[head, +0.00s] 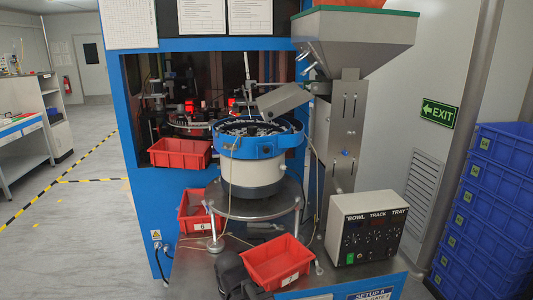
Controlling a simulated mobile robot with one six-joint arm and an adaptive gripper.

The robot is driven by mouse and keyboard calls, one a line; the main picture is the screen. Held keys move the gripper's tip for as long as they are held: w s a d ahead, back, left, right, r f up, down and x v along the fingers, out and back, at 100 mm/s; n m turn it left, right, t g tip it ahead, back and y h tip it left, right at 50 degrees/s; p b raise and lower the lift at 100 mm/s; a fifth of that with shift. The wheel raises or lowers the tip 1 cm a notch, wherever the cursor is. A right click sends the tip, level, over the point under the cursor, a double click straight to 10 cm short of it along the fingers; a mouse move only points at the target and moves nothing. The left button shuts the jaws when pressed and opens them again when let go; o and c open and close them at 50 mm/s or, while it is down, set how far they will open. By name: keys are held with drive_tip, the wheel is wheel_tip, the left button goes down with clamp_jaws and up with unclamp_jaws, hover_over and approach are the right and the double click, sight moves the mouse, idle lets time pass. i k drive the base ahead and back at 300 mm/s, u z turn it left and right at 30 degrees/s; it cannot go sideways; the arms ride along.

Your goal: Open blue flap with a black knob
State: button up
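A blue panel (393,288) with a white sign lettered "SETUP" shows at the bottom edge, below the grey control box. Its lower part is cut off by the frame, and I cannot tell whether it is the flap. No black knob can be made out on it. A dark rounded shape (232,270) at the bottom, left of the front red bin, looks like the end of my arm with my gripper. Its fingers cannot be made out, and it is apart from the visible blue panel.
A bowl feeder (252,165) stands on a round metal stand, under a steel hopper (355,38). Red bins (277,262) sit in front, beside the stand and at the machine opening. The control box (368,228) is right. Blue crates (485,215) are stacked far right. Floor is clear left.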

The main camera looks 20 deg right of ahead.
sight(262, 149)
drive_tip(key=k, duration=1.3)
drive_tip(key=u, duration=0.4)
drive_tip(key=i, duration=0.8)
drive_tip(key=u, duration=0.1)
